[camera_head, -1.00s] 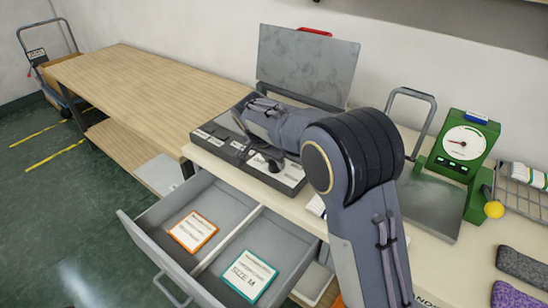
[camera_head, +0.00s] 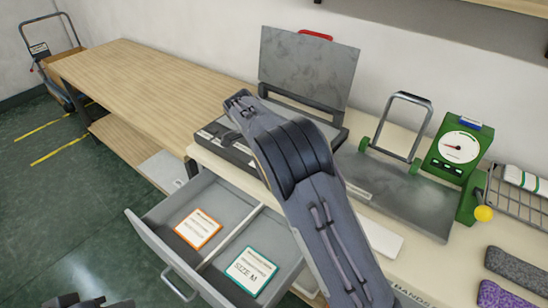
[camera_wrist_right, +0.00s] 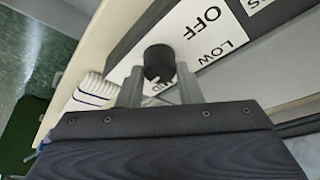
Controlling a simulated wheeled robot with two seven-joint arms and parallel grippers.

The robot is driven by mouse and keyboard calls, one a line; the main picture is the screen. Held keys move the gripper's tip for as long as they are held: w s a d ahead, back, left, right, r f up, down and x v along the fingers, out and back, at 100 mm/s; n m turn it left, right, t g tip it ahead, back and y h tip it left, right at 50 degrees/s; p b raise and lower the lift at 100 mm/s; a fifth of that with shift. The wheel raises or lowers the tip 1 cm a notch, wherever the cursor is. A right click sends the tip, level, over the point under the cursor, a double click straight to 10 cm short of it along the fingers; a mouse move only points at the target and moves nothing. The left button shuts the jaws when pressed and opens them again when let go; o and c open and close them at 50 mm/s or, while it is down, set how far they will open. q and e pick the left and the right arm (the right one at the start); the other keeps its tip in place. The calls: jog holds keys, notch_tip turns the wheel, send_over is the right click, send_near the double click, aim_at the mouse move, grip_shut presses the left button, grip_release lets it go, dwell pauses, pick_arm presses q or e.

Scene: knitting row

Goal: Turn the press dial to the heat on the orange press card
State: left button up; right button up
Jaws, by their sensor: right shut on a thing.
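The heat press stands on the table with its grey upper plate (camera_head: 308,65) raised and a red handle on top. Its black dial knob (camera_wrist_right: 158,62) sits between the fingers of my right gripper (camera_wrist_right: 160,80), which is shut on it. Labels on the panel (camera_wrist_right: 205,42) beside the knob read LOW and OFF; a third, partly behind the gripper, seems to read MID. My right arm hides the dial in the head view. The orange-edged card (camera_head: 198,229) lies in the drawer's left compartment, its print too small to read. My left gripper (camera_head: 92,301) is cut off at the bottom edge.
The open drawer (camera_head: 155,238) juts out below the press and also holds a teal-edged card (camera_head: 250,270) marked SIZE M. Right of the press stand a grey plate with a loop handle (camera_head: 400,125) and a green dial scale (camera_head: 461,148). The long wooden table (camera_head: 140,80) is bare.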

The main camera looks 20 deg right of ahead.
jog(key=shift+f+m, duration=0.1)
jog(key=shift+m, duration=0.2)
jog(key=o, duration=1)
jog(key=v, duration=0.8)
jog(key=shift+w, duration=0.1)
